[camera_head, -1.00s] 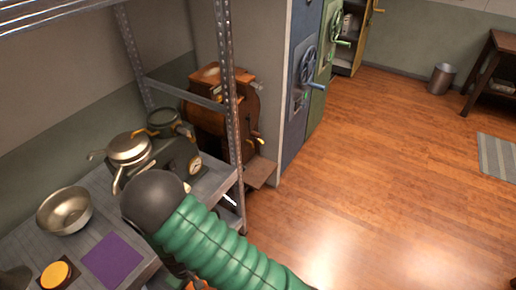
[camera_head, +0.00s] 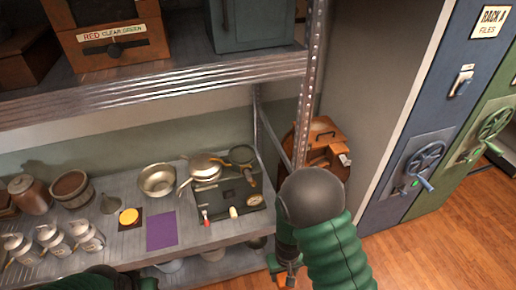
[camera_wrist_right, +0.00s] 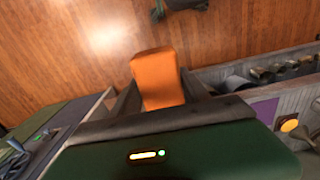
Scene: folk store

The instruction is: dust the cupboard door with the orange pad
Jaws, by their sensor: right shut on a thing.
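The orange pad (camera_wrist_right: 157,78) is held between the fingers of my right gripper (camera_wrist_right: 162,92), as the right wrist view shows. It points out over the wooden floor and touches no door. A blue door (camera_head: 424,125) and a green door (camera_head: 487,150), each with a handwheel, stand at the right; I cannot tell which door is the cupboard's. A dark green part of what looks like my left gripper (camera_head: 105,279) shows at the bottom edge; its fingers are hidden.
The metal shelf (camera_head: 225,228) holds a steel bowl (camera_head: 157,180), pans, a purple sheet (camera_head: 161,230), a yellow disc (camera_head: 129,217) and several jars. Its upright post (camera_head: 310,85) stands near my right arm.

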